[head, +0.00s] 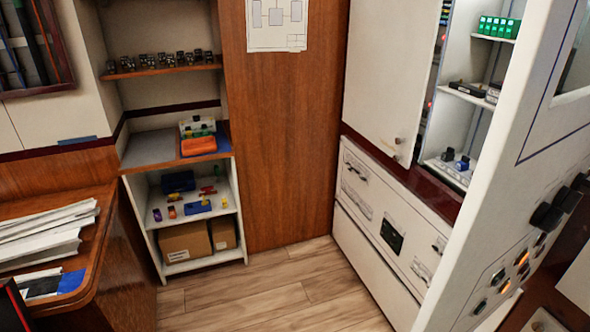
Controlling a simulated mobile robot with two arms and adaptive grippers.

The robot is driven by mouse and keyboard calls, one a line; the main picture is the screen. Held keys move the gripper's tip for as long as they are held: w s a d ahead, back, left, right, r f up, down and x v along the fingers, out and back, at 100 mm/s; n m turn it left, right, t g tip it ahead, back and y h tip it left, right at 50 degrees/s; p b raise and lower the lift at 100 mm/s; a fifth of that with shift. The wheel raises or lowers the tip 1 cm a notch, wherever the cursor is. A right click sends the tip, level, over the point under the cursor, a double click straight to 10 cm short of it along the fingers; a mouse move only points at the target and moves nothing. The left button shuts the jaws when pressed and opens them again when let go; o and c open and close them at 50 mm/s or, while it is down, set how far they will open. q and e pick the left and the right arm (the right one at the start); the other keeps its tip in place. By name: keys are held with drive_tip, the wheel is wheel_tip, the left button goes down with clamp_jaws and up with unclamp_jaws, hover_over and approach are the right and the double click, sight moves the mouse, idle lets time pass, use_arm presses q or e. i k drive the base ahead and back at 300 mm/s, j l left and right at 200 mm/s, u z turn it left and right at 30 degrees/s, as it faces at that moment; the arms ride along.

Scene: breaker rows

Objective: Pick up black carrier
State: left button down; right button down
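A dark flat item (467,89), possibly the black carrier, lies on the middle shelf of the open white cabinet (380,75) at the right. It is small, and I cannot tell what it holds. Neither of my grippers is in view.
An open shelf unit (240,222) at the back left holds small coloured parts, a blue bin (178,181) and cardboard boxes (185,241). A wooden desk (105,225) with papers (45,232) stands at the left. A white panel with switches (510,180) fills the near right. The wood floor (270,290) between is clear.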

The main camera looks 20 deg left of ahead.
sight(448, 156)
drive_tip(key=u, duration=0.5)
drive_tip(key=i+u, duration=0.1)
drive_tip(key=u, duration=0.35)
drive_tip(key=j+u, duration=0.1)
drive_tip(key=u, duration=0.4)
drive_tip(key=i+u, duration=0.1)
drive_tip(key=u, duration=0.85)
drive_tip(key=l+u, duration=0.15)
drive_tip(key=u, duration=0.35)
drive_tip(key=i+u, duration=0.1)
drive_tip(key=u, duration=0.4)
drive_tip(key=l+u, duration=0.15)
drive_tip(key=u, duration=0.3)
drive_tip(key=l, duration=0.65)
drive_tip(key=i+l, duration=0.1)
drive_tip(key=l, duration=0.55)
drive_tip(key=l+z, duration=0.25)
drive_tip(key=l, duration=1.65)
drive_tip(key=l+z, duration=0.15)
drive_tip(key=z, duration=0.2)
drive_tip(key=l+z, duration=0.15)
drive_tip(key=z, duration=0.25)
drive_tip(key=i+l+z, duration=0.1)
drive_tip(key=z, duration=0.25)
